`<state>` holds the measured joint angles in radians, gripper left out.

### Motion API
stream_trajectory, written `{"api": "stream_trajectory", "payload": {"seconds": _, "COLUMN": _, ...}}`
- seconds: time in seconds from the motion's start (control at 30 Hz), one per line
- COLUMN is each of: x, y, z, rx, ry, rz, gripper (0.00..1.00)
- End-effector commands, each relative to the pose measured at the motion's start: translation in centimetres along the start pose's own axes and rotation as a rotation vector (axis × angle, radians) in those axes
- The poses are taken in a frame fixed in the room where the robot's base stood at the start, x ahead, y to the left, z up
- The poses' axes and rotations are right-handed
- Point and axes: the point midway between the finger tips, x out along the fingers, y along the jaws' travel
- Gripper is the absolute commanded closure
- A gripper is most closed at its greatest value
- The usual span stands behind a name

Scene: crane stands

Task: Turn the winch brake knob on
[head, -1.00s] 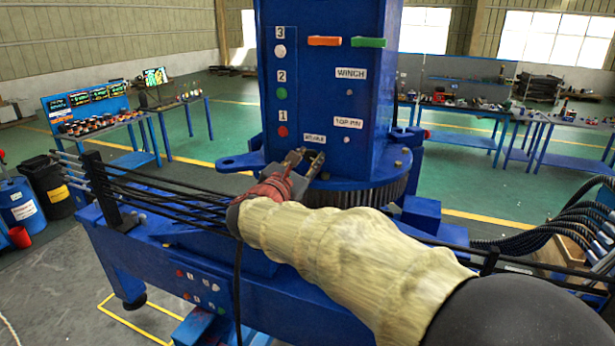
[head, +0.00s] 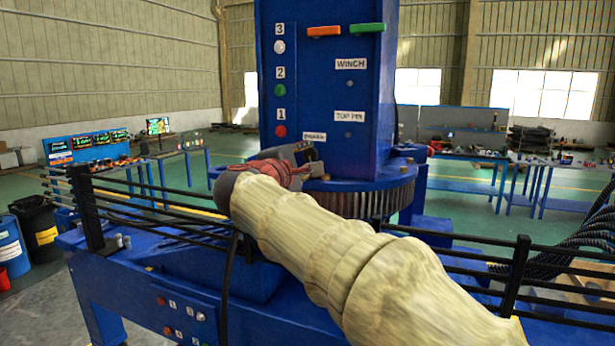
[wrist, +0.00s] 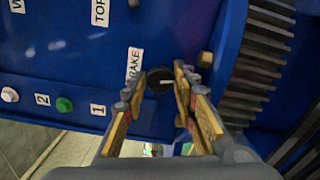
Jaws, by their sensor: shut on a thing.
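The brake knob (wrist: 160,79) is a round black knob with a short pale mark, on the blue column (wrist: 110,50) beside the label reading BRAKE (wrist: 134,66). My gripper (wrist: 161,84) is shut on the knob in the wrist view, one finger on each side. The pale mark lies roughly level in that view. In the head view my gripper (head: 308,160) is at the column's lower front, just below the brake label (head: 314,137). The knob is hidden there behind the fingers.
Red, green and white buttons numbered 1 to 3 (head: 280,90) line the column's left. Winch (head: 351,64) and top pin (head: 350,116) labels sit above right. A toothed ring (head: 365,198) lies under the column.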

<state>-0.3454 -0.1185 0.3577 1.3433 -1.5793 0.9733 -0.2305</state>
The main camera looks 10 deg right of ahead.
Motion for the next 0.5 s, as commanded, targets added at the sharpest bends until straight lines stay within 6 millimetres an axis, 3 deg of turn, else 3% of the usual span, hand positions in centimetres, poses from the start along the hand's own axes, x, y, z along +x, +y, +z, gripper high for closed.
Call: {"api": "stream_trajectory", "payload": {"seconds": 0.5, "x": 0.04, "y": -0.35, "z": -0.10, "rx": 0.241, "ry": -0.001, "rz": -0.002, "gripper": 0.97}}
